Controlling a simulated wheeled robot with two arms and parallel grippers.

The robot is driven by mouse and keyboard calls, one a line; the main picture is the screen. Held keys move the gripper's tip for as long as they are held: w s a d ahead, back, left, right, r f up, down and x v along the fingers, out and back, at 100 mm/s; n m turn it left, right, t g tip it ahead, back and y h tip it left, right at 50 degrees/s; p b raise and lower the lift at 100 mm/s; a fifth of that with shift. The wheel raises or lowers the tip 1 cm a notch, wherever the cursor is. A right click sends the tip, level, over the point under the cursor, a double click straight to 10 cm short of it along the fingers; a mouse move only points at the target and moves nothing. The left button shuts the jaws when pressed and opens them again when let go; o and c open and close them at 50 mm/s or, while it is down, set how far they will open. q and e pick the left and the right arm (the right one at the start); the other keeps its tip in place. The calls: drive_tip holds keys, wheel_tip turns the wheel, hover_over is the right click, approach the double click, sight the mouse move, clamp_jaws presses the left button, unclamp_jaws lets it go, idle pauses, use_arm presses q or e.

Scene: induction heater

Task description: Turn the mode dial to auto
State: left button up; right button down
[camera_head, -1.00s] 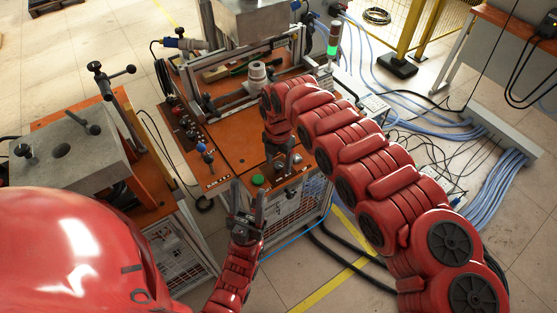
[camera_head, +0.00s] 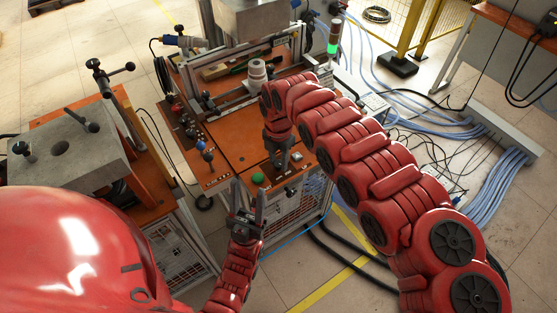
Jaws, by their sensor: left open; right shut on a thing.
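The orange-topped induction heater station (camera_head: 232,150) stands in the middle of the head view, with controls along its front edge. The mode dial cannot be made out; my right gripper (camera_head: 279,166) covers that spot on the front control strip. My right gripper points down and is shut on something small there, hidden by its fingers. My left gripper (camera_head: 247,203) is open and empty, in front of the station's front edge and below the green button (camera_head: 258,179). Small black controls (camera_head: 291,189) sit right of the green button.
A blue-knobbed lever (camera_head: 204,148) and a row of controls line the station's left side. A signal tower (camera_head: 333,40) glows green behind. A second bench with a metal block (camera_head: 70,145) stands at left. Blue cables (camera_head: 490,180) lie on the floor at right.

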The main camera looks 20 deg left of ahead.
drive_tip(key=shift+f+m+b, duration=0.25)
drive_tip(key=shift+m+b, duration=0.6)
drive_tip(key=shift+m, duration=0.25)
drive_tip(key=m+b, duration=0.2)
drive_tip(key=m, duration=0.1)
drive_tip(key=shift+m, duration=0.3)
drive_tip(key=m+b, duration=0.3)
drive_tip(key=m, duration=0.2)
drive_tip(key=shift+r, duration=0.1)
drive_tip(key=shift+m+b, duration=0.3)
drive_tip(key=shift+b, duration=0.05)
drive_tip(key=c, duration=0.5)
unclamp_jaws()
drive_tip(key=shift+r, duration=0.1)
